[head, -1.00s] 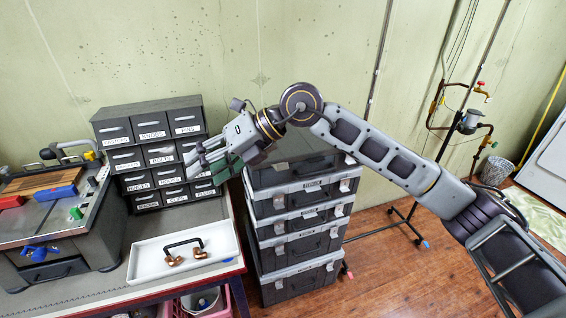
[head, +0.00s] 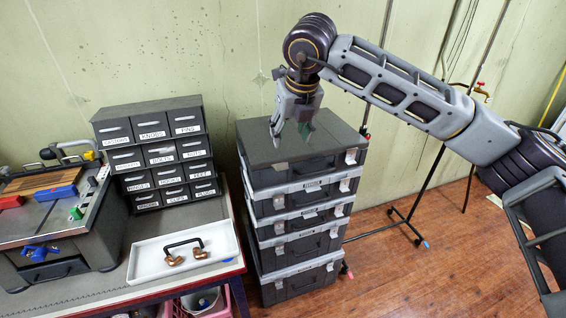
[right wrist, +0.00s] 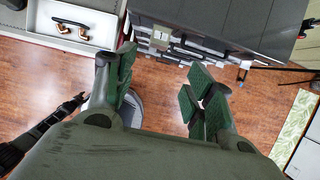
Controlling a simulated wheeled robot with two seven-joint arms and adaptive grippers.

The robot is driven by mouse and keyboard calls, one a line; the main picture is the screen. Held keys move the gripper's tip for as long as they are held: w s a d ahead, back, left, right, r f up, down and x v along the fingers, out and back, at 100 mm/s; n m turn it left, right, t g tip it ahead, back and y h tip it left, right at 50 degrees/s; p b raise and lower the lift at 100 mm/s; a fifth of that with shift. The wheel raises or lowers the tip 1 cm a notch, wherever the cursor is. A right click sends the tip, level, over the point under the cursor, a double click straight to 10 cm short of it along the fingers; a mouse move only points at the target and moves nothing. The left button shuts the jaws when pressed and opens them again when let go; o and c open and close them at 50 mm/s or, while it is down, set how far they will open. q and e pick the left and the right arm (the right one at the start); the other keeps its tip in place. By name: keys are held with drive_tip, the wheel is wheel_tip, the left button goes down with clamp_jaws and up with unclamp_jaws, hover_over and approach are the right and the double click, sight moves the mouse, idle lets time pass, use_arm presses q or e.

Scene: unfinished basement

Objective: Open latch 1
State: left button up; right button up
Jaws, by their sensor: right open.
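A stack of dark toolboxes with grey rims stands right of the workbench; its top box lid (head: 325,142) is shut. A pale latch (head: 350,157) shows at the right of the top box's front, and more latches show on the boxes below. I cannot tell which is latch 1. My right gripper (head: 290,138) points down, appearing over the top lid in the head view, open and empty. In the right wrist view its two green-padded fingers (right wrist: 160,72) are apart, with a pale latch (right wrist: 160,38) beyond them on the stack's front. My left gripper is not in view.
A labelled drawer cabinet (head: 160,155) and a white tray (head: 145,265) with a black handle and copper-coloured pieces are on the bench at left. A dark stand (head: 408,222) is right of the stack. The wooden floor (head: 440,275) in front is mostly clear.

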drive_tip(key=shift+f, duration=0.1)
drive_tip(key=b, duration=0.2)
approach(283, 168)
drive_tip(key=x, duration=0.6)
drive_tip(key=shift+w+a, duration=0.15)
drive_tip(key=shift+w, duration=0.2)
drive_tip(key=shift+x, duration=0.85)
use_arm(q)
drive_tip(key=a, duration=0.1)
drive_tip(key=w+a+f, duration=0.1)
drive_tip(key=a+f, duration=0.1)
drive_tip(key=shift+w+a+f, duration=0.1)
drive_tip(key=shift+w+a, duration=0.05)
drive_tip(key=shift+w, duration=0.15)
use_arm(e)
drive_tip(key=shift+w, duration=0.1)
